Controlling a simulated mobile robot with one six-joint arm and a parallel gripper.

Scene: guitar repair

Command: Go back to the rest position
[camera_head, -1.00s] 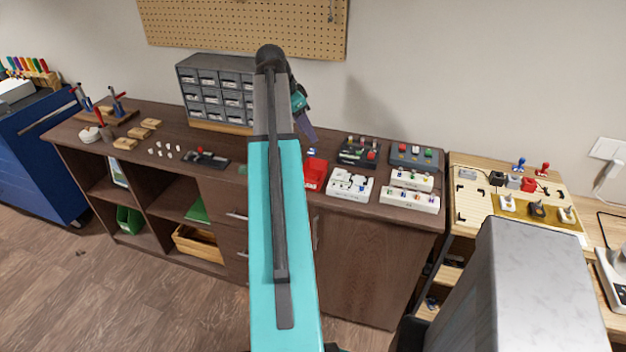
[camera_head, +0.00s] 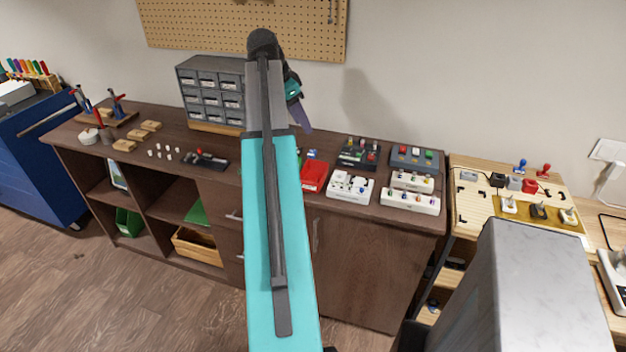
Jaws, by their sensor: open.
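My teal and grey arm rises through the middle of the view and reaches over the brown workbench (camera_head: 332,215). My gripper (camera_head: 303,119) shows only in part at the far end of the arm, behind its upper bend. It hangs above the back of the bench, in front of the wall, and is open. No object shows in it. The arm hides part of the bench top behind it.
A grey drawer cabinet (camera_head: 212,95) stands just left of the arm. A red box (camera_head: 314,176), white pedal-like boxes (camera_head: 350,187) and dark ones (camera_head: 358,154) lie to the right. Wooden blocks (camera_head: 124,145) lie at left. A pegboard (camera_head: 250,28) hangs behind.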

